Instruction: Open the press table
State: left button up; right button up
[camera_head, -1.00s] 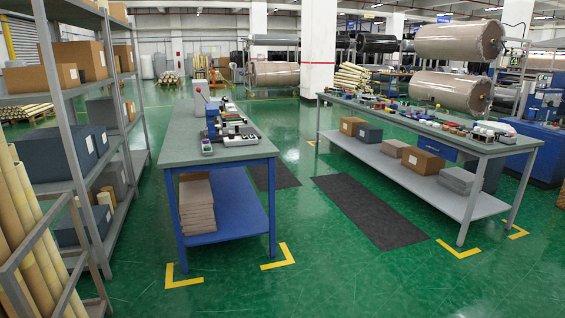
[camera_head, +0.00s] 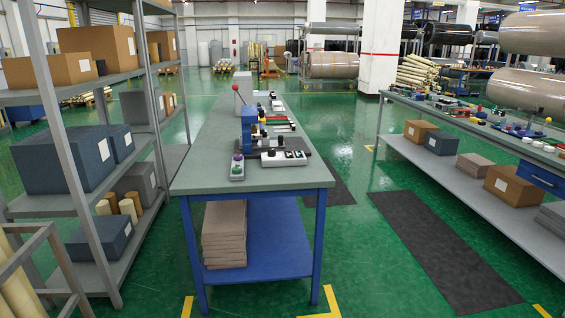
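A table with a grey-green top and blue legs (camera_head: 205,178) stands in the middle of the head view. On it is a small blue press-like device (camera_head: 249,125) with a lever topped by a red knob (camera_head: 236,88). A grey control box with buttons (camera_head: 284,157) lies in front of the device, and a smaller box with coloured buttons (camera_head: 237,167) lies to its left. I cannot tell which part is the press table itself. Neither of my grippers is in view.
A grey shelf rack with boxes (camera_head: 75,160) stands close on the left. A second long workbench (camera_head: 470,184) stands on the right. Between the tables is green floor with a dark mat (camera_head: 440,245). Stacked cardboard (camera_head: 224,235) sits on the lower shelf of the middle table.

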aim_at(263, 144)
jog(key=i+z, duration=0.1)
jog(key=i, duration=0.55)
jog(key=i+j+z, duration=0.15)
jog(key=i, duration=0.5)
jog(key=i+j+z, duration=0.1)
jog(key=i, duration=0.55)
